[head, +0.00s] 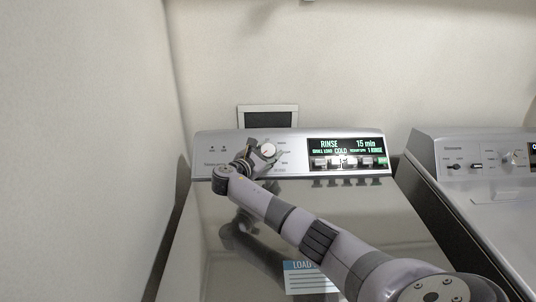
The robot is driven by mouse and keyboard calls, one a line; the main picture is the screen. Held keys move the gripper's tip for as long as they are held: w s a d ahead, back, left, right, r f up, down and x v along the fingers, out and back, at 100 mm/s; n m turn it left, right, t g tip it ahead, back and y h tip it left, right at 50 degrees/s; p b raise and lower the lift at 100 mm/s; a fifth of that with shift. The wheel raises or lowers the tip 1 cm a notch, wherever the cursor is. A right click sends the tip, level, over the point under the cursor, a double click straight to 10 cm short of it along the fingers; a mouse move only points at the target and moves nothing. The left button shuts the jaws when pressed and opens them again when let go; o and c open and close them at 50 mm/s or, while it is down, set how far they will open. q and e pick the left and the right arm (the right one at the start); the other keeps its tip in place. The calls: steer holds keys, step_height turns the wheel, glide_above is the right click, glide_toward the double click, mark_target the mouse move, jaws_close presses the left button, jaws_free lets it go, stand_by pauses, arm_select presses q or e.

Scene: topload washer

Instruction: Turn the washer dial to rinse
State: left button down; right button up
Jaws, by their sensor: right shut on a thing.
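The washer (200,240) stands in front of me with its lid closed. On its rear control panel is a round silver dial (268,148), left of the lit display (346,152). The display reads RINSE, 15 min and COLD. My right gripper (264,153) is at the dial, shut on it, with its fingers around the dial's lower part. The gripper and wrist hide part of the panel below and left of the dial. My left gripper is not in view.
A second machine (480,162) with its own panel stands close on the right. A wall is close on the left. A dark framed panel (268,118) is on the back wall. A blue and white label (310,278) lies on the lid.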

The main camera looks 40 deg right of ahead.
steer(key=shift+m+g, duration=0.6)
steer(key=shift+m, duration=0.1)
steer(key=o, duration=1.2)
steer(key=v, duration=1.2)
steer(key=shift+w+r, duration=0.1)
